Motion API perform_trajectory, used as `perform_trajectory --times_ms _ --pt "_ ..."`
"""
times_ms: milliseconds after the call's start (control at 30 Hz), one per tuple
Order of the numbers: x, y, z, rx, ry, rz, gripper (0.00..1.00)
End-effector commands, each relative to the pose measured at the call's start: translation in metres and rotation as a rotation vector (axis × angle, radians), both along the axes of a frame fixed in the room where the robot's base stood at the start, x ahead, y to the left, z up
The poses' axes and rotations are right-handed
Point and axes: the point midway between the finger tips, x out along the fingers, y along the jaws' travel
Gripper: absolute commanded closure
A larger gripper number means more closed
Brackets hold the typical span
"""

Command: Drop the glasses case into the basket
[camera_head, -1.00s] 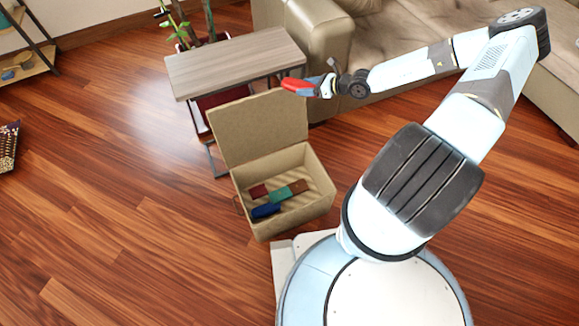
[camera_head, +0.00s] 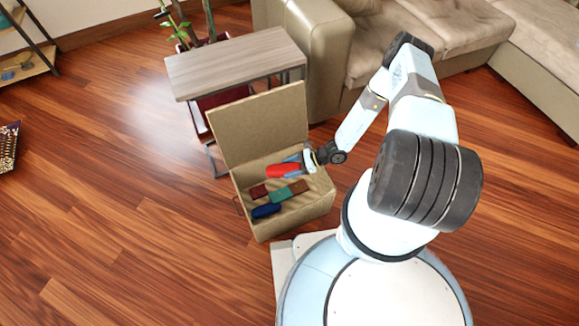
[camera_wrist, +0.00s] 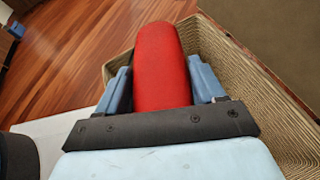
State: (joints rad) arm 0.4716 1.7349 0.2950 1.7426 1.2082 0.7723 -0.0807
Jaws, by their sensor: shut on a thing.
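A red glasses case (camera_head: 284,171) is in my gripper (camera_head: 297,164), over the open basket (camera_head: 318,205). In the wrist view the red case (camera_wrist: 160,65) sits between the two blue fingers of my gripper (camera_wrist: 160,85), which are shut on it. The woven wall of the basket (camera_wrist: 235,60) shows behind and to the right of the case there. The basket's lid stands raised at its back. Inside the basket lie a dark red case (camera_head: 259,191), a green and brown one (camera_head: 285,193) and a blue one (camera_head: 266,211).
A small side table (camera_head: 235,65) stands just behind the basket, with a potted plant (camera_head: 190,35) beyond it. A beige sofa (camera_head: 320,60) is at the back right.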

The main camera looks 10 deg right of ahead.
Motion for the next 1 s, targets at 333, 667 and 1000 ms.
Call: perform_trajectory --times_ms 333,667,1000 --pt "0.000 0.001 -0.034 0.001 0.000 -0.001 0.64" --pt "0.001 0.000 -0.054 0.000 -0.001 -0.002 0.64" --pt "0.001 -0.001 -0.055 0.001 -0.001 -0.002 0.29"
